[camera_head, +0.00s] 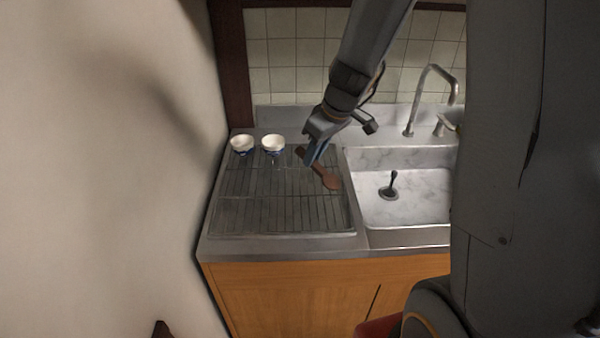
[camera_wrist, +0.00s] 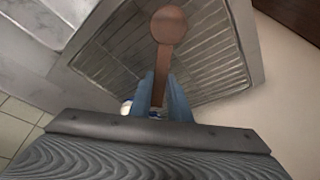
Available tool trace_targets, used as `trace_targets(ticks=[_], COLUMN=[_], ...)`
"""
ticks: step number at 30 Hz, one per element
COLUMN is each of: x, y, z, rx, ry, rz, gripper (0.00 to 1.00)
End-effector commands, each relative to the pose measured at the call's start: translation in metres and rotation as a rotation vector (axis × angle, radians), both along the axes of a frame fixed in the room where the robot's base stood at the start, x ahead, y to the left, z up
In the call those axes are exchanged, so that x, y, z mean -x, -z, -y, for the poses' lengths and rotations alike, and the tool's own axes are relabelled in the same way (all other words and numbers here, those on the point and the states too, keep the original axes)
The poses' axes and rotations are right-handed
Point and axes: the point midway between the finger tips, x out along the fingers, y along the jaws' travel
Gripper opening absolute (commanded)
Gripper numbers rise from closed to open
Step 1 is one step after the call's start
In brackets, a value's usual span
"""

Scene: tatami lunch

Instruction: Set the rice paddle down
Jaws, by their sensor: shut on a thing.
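The rice paddle (camera_head: 330,180) is brown with a round head. My gripper (camera_head: 313,160) is shut on its handle, over the right part of the drying rack (camera_head: 262,211) beside the sink. In the wrist view the paddle (camera_wrist: 168,27) stands out between the two blue fingers of my gripper (camera_wrist: 161,85), its head away from the wrist. The rack's ridged surface (camera_wrist: 215,40) lies behind it. I cannot tell whether the paddle touches the rack.
Two white and blue bowls, one at left (camera_head: 242,146) and one beside it (camera_head: 273,146), stand at the rack's back. The sink (camera_head: 410,205) at right holds a dark ladle-like thing (camera_head: 390,187). The faucet (camera_head: 432,95) rises behind. The rack's front and left are clear. A wall (camera_head: 110,150) borders the left.

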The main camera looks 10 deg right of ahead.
Motion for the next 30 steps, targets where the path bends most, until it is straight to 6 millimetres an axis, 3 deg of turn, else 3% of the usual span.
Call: trace_targets(ticks=[3, 16, 30], x=[0.0, 0.0, -0.001], y=[0.019, 0.067, 0.073], z=[0.0, -0.002, -0.002], rx=[-0.001, 0.0, 0.0], ry=[0.002, -0.003, -0.004], rz=[-0.003, -0.001, 0.001], gripper=[0.0, 0.0, 0.0])
